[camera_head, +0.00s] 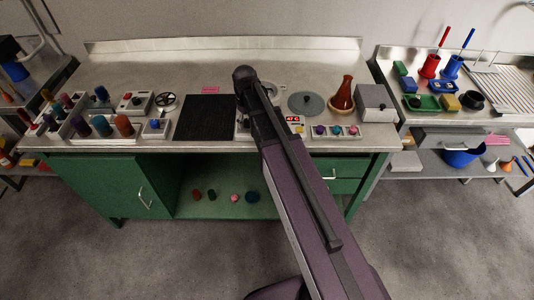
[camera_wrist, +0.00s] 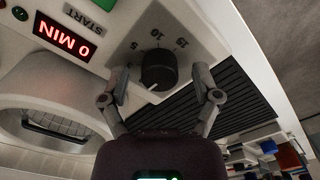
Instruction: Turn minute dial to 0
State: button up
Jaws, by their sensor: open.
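The minute dial (camera_wrist: 158,66) is a round black knob on a pale panel in the wrist view. Its white pointer mark shows at the lower left of the knob. Printed numbers, 5, 10 and 15 among them, run around its upper side. The red display (camera_wrist: 66,37) beside it reads 0 MIN. My gripper (camera_wrist: 160,82) is open, with one finger on each side of the dial. Gaps seem to show between fingers and knob, but I cannot tell for certain about contact. In the head view my arm hides the gripper and the dial.
A START label (camera_wrist: 84,14) and a green button (camera_wrist: 20,13) are on the same panel. A dark ribbed strip (camera_wrist: 235,100) lies to the right. In the head view, a black mat (camera_head: 204,118) and a red-brown flask (camera_head: 342,94) are on the bench either side of my arm.

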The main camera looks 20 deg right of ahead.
aim_at(248, 121)
jog(key=shift+m, duration=0.3)
jog(key=m, duration=0.8)
jog(key=shift+m, duration=0.4)
jog(key=m, duration=0.3)
jog(key=shift+m, duration=0.4)
jog(key=m, duration=0.4)
jog(key=shift+r+m, duration=0.2)
jog(key=shift+m, duration=0.3)
notch_tip(248, 121, up, 14)
jog(key=p, duration=1.4)
jog(key=s+f+n+b, duration=0.3)
jog(key=s+n, duration=0.3)
jog(key=s, duration=0.2)
jog(key=s+f+n+b, duration=0.3)
jog(key=s+n, duration=0.3)
jog(key=s, duration=0.2)
jog(key=shift+s+f+n+b, duration=0.2)
jog(key=shift+f+n+b, duration=0.15)
jog(key=shift+f, duration=0.25)
